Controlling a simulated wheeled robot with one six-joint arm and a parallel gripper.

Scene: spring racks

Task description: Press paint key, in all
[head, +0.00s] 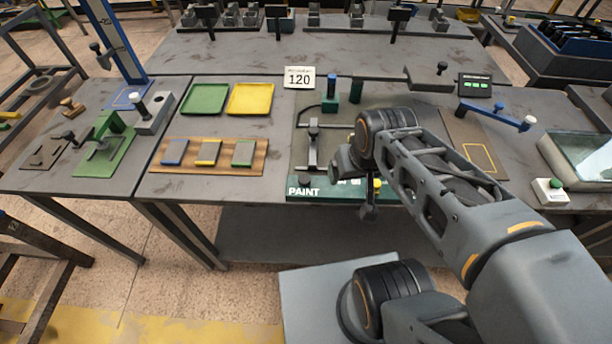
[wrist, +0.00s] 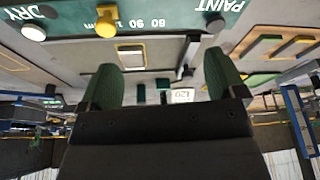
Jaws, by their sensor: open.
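The green control strip marked PAINT (head: 330,189) runs along the front edge of the middle table, with a yellow knob (head: 377,183) on it. My arm hides part of the strip. The wrist view is upside down.
A card reading 120 (head: 299,77) stands behind the paint station. Left are a green tray (head: 205,98), a yellow tray (head: 250,98) and a wooden board (head: 160,157) with coloured blocks.

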